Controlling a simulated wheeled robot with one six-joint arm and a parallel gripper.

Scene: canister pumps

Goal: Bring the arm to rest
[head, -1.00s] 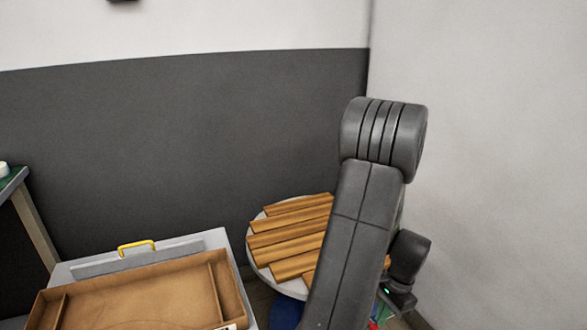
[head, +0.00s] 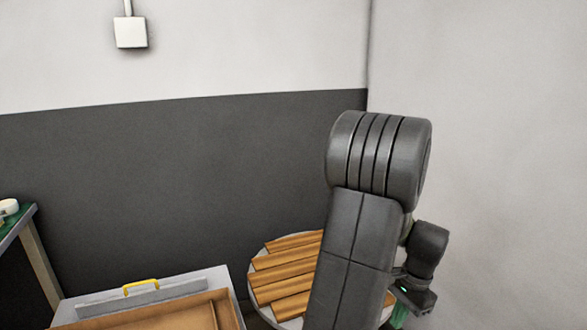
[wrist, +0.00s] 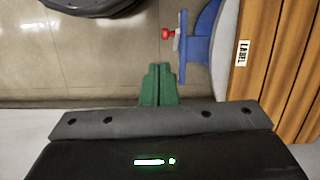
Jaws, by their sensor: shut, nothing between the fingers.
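My gripper (wrist: 158,86) shows in the wrist view with its green fingers together and nothing between them. It points down over the floor (wrist: 90,68). In the head view my arm stands folded in front of the round slatted table, and my gripper's fingers show only as a bit of green at the lower edge.
A round table with wooden slats (head: 285,272) stands behind my arm; a label (wrist: 243,53) lies on the slats. Beside it is a blue part with a red knob (wrist: 167,33). A grey cabinet with a yellow handle (head: 141,287) holds a brown tray (head: 215,312). Walls meet behind.

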